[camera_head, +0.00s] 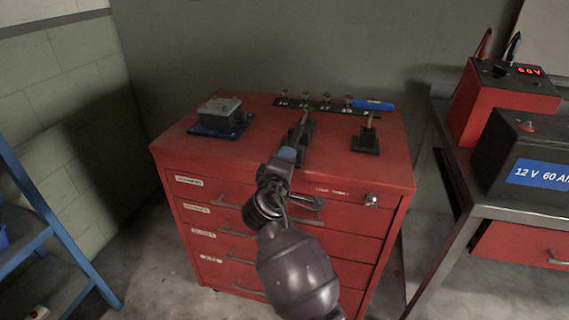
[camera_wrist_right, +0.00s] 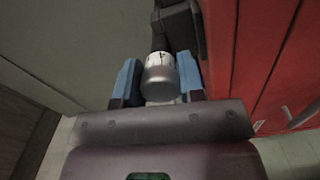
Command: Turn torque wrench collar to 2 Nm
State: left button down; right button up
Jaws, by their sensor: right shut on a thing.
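The torque wrench (camera_head: 304,119) rests in a dark stand on top of the red cabinet, its near end pointing toward me. My right gripper (camera_head: 287,156) is at that near end, above the cabinet's front edge. In the right wrist view, its blue fingers (camera_wrist_right: 160,84) are shut on the silver collar (camera_wrist_right: 160,88), one on each side. A pale band with dark marks (camera_wrist_right: 160,58) shows just beyond the collar. The marks are too small to read. My left gripper is not in view.
The red cabinet (camera_head: 230,222) carries a grey box on a blue base (camera_head: 221,116) at left. A second dark stand (camera_head: 366,138), a rack (camera_head: 318,105) with several small upright pieces and a blue-handled tool (camera_head: 373,105) are at right. A bench with a battery (camera_head: 530,160) stands further right.

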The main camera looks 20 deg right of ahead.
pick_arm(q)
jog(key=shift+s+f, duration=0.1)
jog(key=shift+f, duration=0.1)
pick_arm(e)
jog(key=shift+f+m, duration=0.1)
jog(key=shift+m, duration=0.4)
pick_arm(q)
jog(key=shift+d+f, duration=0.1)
pick_arm(e)
jog(key=o, duration=0.9)
